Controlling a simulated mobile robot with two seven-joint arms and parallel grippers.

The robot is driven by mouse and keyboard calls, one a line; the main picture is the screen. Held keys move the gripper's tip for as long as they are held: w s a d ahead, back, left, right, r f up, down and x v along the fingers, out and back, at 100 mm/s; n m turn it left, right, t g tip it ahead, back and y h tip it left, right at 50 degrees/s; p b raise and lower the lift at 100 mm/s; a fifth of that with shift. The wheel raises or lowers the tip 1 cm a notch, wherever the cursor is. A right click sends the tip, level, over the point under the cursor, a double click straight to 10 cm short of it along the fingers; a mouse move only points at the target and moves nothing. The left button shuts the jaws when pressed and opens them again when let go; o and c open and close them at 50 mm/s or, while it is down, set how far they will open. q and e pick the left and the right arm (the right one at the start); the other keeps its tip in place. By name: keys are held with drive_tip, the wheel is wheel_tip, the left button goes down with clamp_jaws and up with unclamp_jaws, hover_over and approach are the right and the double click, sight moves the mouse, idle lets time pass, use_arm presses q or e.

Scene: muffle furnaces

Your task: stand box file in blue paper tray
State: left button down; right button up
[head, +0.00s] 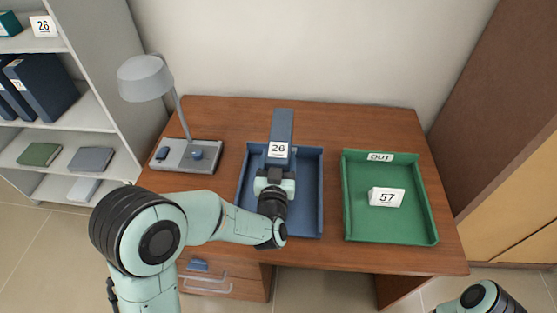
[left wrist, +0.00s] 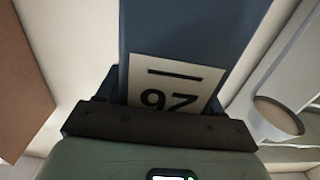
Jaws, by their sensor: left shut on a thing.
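The blue box file (head: 282,125) stands upright with a white label reading 26, over the back part of the blue paper tray (head: 313,195). My left gripper (head: 275,172) is shut on the box file from the front. In the left wrist view the box file (left wrist: 185,35) rises from between the jaws, its label upside down. The file's lower end is hidden behind my gripper, so I cannot tell whether it touches the tray floor. My right gripper is not in view; only part of my right arm shows at the bottom right.
A green tray (head: 432,215) marked OUT holds a white block (head: 386,197) reading 57, right of the blue tray. A grey desk lamp (head: 148,80) stands at the left. A shelf (head: 105,115) with several files is at the far left. The desk's back strip (head: 350,120) is clear.

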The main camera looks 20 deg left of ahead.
use_arm(q)
drive_tip(key=shift+c, duration=1.7)
unclamp_jaws()
drive_tip(key=shift+f, duration=0.1)
drive_tip(key=shift+o, duration=0.9)
